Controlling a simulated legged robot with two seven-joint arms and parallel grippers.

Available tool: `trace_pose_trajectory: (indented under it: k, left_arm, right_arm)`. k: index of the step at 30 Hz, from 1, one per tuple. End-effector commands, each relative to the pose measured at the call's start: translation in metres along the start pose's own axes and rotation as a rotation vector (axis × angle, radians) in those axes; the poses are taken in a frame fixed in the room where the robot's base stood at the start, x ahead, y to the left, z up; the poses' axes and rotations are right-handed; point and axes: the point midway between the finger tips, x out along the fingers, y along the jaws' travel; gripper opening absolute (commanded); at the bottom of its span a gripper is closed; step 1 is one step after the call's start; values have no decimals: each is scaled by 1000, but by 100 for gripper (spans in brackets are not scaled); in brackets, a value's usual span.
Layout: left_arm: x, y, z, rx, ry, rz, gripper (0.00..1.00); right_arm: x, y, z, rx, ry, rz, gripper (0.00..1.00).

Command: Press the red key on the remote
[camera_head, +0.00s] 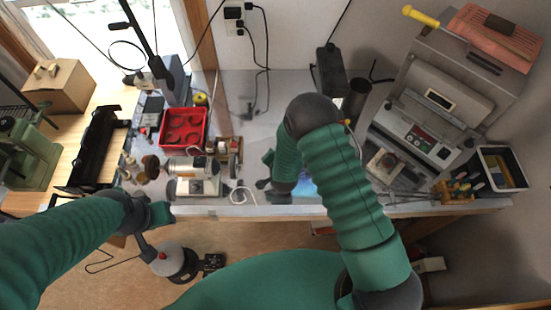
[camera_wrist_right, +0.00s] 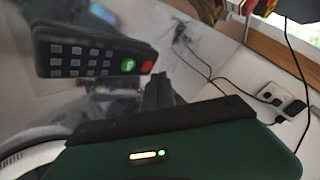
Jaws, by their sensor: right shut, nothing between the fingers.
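The dark remote (camera_wrist_right: 92,50) shows in the right wrist view at upper left, with rows of grey keys. Its red key (camera_wrist_right: 147,67) is at the right end, beside a green key (camera_wrist_right: 128,65). My right gripper (camera_wrist_right: 160,88) is shut and empty, its dark fingertips just below and right of the red key in the picture; I cannot tell whether they touch it. In the head view I cannot make out the remote near my right forearm. My left gripper (camera_head: 162,212) is at the bench's front left, small and unclear, away from the remote.
The grey bench (camera_head: 235,209) holds a red tray (camera_head: 165,128) and small equipment on the left. A grey machine (camera_head: 445,90) and a black-rimmed bin (camera_head: 501,168) stand on the right. Black cables (camera_wrist_right: 215,82) run to a wall socket (camera_wrist_right: 275,95).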

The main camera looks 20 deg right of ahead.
Motion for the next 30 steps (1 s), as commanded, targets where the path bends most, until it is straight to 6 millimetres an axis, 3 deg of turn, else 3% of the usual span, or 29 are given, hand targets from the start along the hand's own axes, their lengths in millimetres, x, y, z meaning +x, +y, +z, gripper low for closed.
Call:
trace_pose_trajectory:
  k: [7,20,30]
  left_arm:
    - [-6,0,-1,0,0,0,36]
    - [-42,0,-10,0,0,0,36]
    - [-41,0,-10,0,0,0,36]
  right_arm:
    - [-5,-4,-4,0,0,0,0]
    - [-41,-30,-30,0,0,0,0]
    - [-41,-30,-30,-1,0,1,0]
